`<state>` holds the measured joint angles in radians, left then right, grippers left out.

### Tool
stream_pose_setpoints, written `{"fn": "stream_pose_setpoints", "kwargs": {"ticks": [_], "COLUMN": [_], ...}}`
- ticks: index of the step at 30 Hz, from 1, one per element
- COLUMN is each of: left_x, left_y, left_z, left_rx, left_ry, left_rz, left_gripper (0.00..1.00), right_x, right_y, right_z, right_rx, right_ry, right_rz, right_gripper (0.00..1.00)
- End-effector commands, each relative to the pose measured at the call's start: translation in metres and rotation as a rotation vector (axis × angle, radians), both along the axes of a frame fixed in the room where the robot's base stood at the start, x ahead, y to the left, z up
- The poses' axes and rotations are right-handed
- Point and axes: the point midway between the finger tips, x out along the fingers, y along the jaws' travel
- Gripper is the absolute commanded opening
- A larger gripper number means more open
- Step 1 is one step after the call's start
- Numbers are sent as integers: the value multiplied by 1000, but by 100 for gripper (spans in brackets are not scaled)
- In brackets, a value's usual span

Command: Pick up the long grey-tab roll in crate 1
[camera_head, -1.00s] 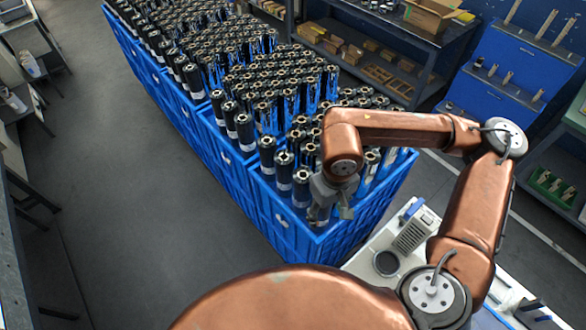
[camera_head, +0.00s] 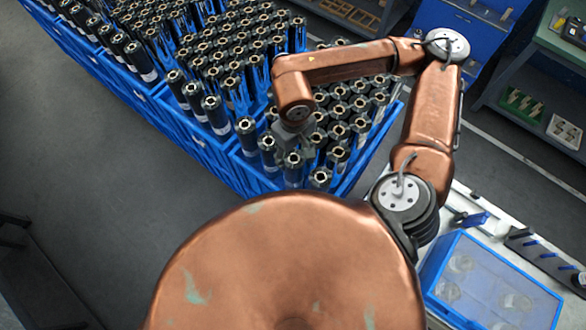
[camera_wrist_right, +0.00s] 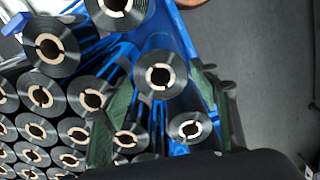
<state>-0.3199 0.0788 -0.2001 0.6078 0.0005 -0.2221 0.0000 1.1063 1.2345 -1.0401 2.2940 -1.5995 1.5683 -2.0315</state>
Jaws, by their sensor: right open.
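The nearest blue crate (camera_head: 243,176) holds several upright dark rolls (camera_head: 268,150) with pale hollow cores. I cannot tell which one has a grey tab, or which crate is crate 1. My right gripper (camera_head: 293,136) is over this crate's near part, pointing down among the roll tops; its fingertips are hidden in the head view. In the right wrist view, the open right gripper (camera_wrist_right: 165,88) has its fingers on either side of a roll (camera_wrist_right: 160,74), with a gap visible around it. Another roll end (camera_wrist_right: 190,128) shows between the fingers, lower down. My left gripper is not in view.
More blue crates (camera_head: 140,88) full of rolls stretch toward the back left. A clear blue-edged box (camera_head: 490,285) stands on a white worktop at the lower right. Open grey floor (camera_head: 90,190) lies left of the crates. Shelving stands at the back.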

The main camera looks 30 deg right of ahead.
Motion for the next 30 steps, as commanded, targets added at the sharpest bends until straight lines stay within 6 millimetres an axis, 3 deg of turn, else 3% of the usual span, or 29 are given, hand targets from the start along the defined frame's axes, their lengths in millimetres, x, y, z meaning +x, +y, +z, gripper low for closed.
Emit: {"fn": "stream_pose_setpoints", "kwargs": {"ticks": [4,9,14,24,30], "left_x": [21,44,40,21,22], "left_y": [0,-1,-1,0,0], "left_z": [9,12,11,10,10], "left_rx": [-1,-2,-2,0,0], "left_ry": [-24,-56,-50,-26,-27], "left_rz": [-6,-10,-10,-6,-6], "left_gripper": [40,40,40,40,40], "right_x": [-1,-1,0,-1,0], "right_y": [1,1,1,1,0], "right_z": [-19,-29,-29,-29,-29], "right_rx": [1,0,0,0,0], "right_ry": [2,-1,-1,-1,-1], "right_rz": [0,0,0,0,0], "right_gripper": [55,55,55,32,18]}}
